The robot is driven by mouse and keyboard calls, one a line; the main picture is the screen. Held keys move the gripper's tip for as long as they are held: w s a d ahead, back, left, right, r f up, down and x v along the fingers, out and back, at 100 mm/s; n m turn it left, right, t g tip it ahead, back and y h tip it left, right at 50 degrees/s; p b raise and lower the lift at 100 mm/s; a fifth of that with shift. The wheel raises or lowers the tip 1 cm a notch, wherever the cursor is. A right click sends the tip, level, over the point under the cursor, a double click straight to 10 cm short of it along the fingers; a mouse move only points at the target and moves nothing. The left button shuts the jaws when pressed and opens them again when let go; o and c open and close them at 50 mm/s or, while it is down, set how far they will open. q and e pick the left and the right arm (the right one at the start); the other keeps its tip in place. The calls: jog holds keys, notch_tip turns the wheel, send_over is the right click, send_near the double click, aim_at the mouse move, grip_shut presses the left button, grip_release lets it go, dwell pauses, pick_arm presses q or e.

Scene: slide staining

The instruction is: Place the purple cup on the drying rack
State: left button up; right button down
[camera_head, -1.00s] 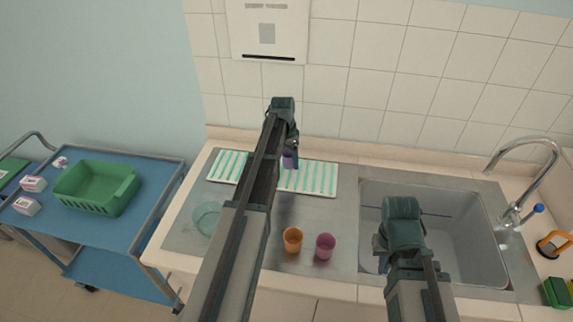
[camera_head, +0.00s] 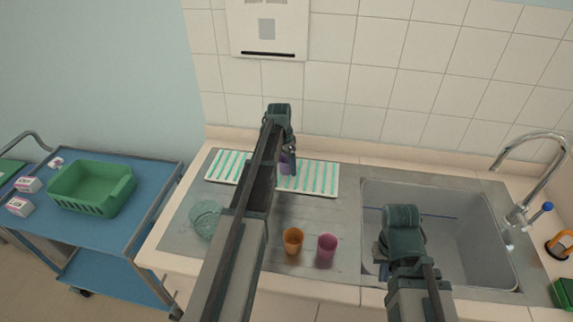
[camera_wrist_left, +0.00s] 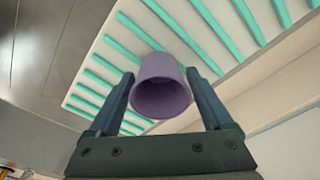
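The purple cup (camera_wrist_left: 161,88) is between the two fingers of my left gripper (camera_wrist_left: 160,72) in the left wrist view, its mouth toward the camera. The fingers appear to touch its sides. In the head view the purple cup (camera_head: 287,163) shows beside my left gripper (camera_head: 291,160), over the drying rack (camera_head: 329,193). The rack is a white tray with teal ribs. I cannot tell whether the cup touches the rack. My right arm is over the sink's left side; its fingers are hidden.
An orange cup (camera_head: 293,241) and a pink cup (camera_head: 327,246) stand on the steel counter in front of the rack. The sink (camera_head: 455,240) and faucet (camera_head: 541,170) are right. A blue cart holds a green basket (camera_head: 92,187).

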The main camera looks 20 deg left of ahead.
aim_at(284, 173)
pick_arm(q)
jog(key=shift+o, duration=0.8)
jog(key=shift+r, duration=0.15)
pick_arm(e)
jog(key=shift+r, duration=0.15)
pick_arm(q)
notch_tip(284, 173, up, 12)
jog(key=s+p, duration=0.1)
jog(key=p, duration=1.1)
jog(key=shift+s+a, duration=0.15)
jog(key=shift+a, duration=0.2)
pick_arm(e)
notch_tip(284, 173, up, 12)
pick_arm(q)
jog(key=s+d+n+g+y, duration=0.1)
jog(key=s+d+n, duration=0.1)
jog(key=s+d, duration=2.4)
jog(key=d, duration=0.3)
jog(key=shift+y, duration=0.4)
